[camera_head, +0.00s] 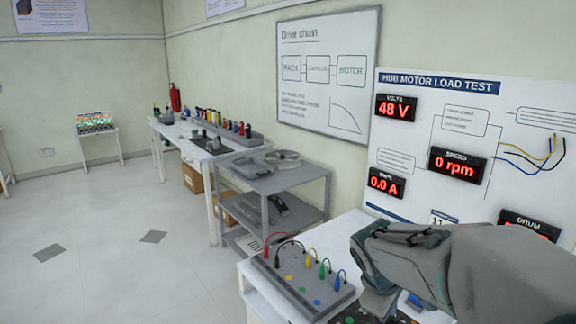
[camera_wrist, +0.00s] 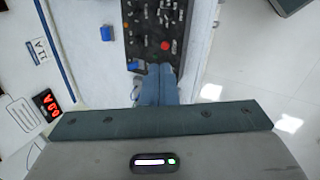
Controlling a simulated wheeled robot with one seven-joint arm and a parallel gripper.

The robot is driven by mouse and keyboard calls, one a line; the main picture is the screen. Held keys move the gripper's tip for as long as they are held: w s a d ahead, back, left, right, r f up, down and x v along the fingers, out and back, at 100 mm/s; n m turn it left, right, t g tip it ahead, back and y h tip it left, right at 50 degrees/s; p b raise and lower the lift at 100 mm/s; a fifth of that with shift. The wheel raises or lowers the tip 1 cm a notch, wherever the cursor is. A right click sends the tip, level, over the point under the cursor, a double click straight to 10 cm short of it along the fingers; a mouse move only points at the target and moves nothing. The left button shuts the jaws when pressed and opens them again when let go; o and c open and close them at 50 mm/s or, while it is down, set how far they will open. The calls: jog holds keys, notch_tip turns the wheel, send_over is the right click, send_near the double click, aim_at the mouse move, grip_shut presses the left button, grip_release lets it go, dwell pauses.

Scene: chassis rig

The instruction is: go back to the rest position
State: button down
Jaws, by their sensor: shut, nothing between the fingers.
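My gripper (camera_wrist: 160,82) shows in the wrist view with its two blue-grey fingers together and nothing between them. It points at a dark control panel (camera_wrist: 148,30) with several small switches and a red button (camera_wrist: 165,45). The fingertips overlap the panel's near end in that view; I cannot tell whether they touch it. In the head view my gripper (camera_head: 376,302) is low at the right, over the white bench, and my grey arm hides part of the bench and the dark device below.
A grey box (camera_head: 300,283) with coloured leads stands on the white bench left of my gripper. The load test board (camera_head: 470,150) stands behind, reading 48 V, 0 rpm and 0.0 A. A grey cart (camera_head: 270,178) is farther left. The floor at left is clear.

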jog(key=s+a+r+m+y, duration=0.1)
jog(key=s+a+m+y, duration=0.2)
jog(key=s+m, duration=0.6)
jog(key=shift+s+a+t+y, duration=0.35)
jog(key=shift+s+a, duration=0.85)
jog(key=shift+s, duration=1.2)
